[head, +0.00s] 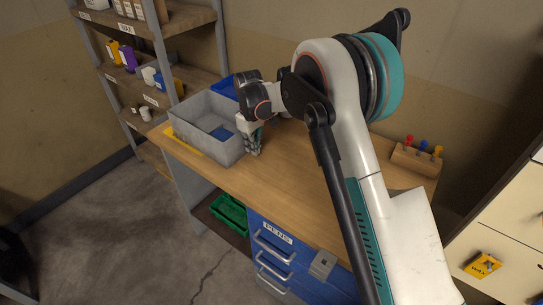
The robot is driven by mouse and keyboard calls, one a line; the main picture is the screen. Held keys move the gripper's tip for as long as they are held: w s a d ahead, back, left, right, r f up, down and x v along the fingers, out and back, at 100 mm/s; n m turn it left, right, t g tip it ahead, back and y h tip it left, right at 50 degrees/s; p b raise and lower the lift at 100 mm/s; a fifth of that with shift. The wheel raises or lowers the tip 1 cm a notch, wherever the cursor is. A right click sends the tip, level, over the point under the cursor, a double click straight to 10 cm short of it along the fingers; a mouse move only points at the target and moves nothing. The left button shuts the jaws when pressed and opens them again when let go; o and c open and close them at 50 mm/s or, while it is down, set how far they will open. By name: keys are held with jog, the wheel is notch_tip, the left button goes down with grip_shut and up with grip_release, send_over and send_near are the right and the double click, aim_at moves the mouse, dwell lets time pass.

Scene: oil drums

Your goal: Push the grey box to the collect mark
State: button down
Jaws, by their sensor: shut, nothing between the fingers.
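The grey box (194,136) is an open-topped bin at the left end of the wooden workbench (275,181). Something blue lies inside it. A yellow mark (184,143) on the bench shows along the box's left front side, and the box appears to cover part of it. I cannot read any lettering on it. My gripper (254,151) is shut and empty, pointing down at the right side of the box. It is very close to the box wall; I cannot tell if it touches.
A blue bin (224,87) stands behind the grey box. A wooden block with coloured-handled tools (416,157) is at the bench's far right. Shelves (152,72) stand left of the bench. Blue drawers (277,256) and a green crate (230,213) are below. The bench middle is clear.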

jog(key=w+a, duration=0.1)
jog(key=a, duration=0.1)
jog(key=w+a, duration=0.1)
jog(key=a, duration=0.1)
jog(key=w+a, duration=0.2)
jog(key=shift+w, duration=0.1)
jog(key=shift+d, duration=0.2)
